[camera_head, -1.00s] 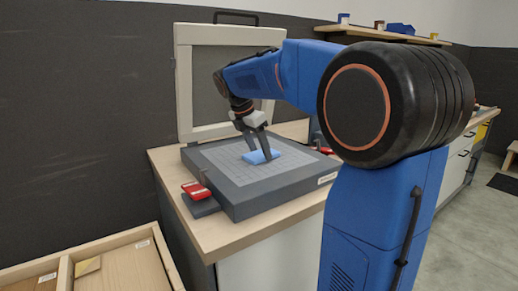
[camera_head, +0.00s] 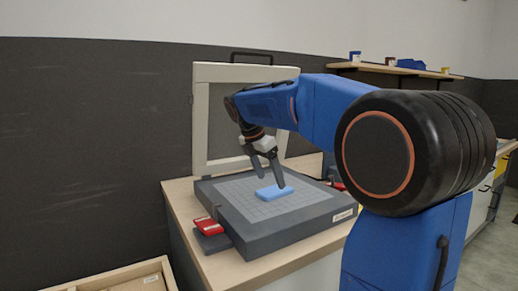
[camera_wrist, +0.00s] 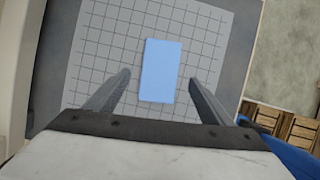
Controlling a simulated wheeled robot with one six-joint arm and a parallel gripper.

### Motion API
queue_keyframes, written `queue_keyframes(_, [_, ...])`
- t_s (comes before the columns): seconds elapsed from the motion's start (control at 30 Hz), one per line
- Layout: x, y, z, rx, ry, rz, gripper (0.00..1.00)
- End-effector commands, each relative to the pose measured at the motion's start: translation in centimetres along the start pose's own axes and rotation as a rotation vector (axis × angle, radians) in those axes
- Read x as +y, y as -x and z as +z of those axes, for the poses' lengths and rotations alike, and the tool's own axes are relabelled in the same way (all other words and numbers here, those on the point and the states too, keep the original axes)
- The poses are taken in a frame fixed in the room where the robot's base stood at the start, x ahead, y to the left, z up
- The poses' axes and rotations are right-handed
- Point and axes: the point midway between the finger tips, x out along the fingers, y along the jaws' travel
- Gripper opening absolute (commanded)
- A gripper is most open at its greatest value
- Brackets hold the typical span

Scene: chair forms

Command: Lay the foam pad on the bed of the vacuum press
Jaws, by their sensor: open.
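The light blue foam pad (camera_head: 274,193) lies flat on the gridded bed (camera_head: 250,210) of the vacuum press (camera_head: 258,240), near the middle of the grid. In the wrist view the pad (camera_wrist: 161,70) lies on the grid lines (camera_wrist: 105,45), with bare grid around it. My gripper (camera_head: 270,170) is open and empty just above the pad. In the wrist view its two fingertips (camera_wrist: 158,78) stand apart on either side of the pad, with gaps between them and the pad. The press lid (camera_head: 198,120) stands raised at the back.
A red clamp (camera_head: 208,225) sits at the press's left front corner; another red part (camera_head: 338,185) shows at its right. The wooden worktop (camera_head: 182,200) holds the press. A partitioned wooden tray (camera_head: 120,275) is at lower left. A shelf (camera_head: 395,68) hangs on the back wall.

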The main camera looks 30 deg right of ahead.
Motion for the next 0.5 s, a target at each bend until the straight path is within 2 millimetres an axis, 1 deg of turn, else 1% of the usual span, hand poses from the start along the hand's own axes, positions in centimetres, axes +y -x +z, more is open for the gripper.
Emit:
queue_keyframes(0.03, [0.1, 1.1, 0.0, -0.001, 0.0, 0.004, 0.75])
queue_keyframes(0.1, [0.1, 2.5, 0.0, 0.0, 0.0, 0.004, 0.75])
queue_keyframes(0.5, [0.1, 10.2, 0.0, 0.0, 0.0, 0.003, 0.75])
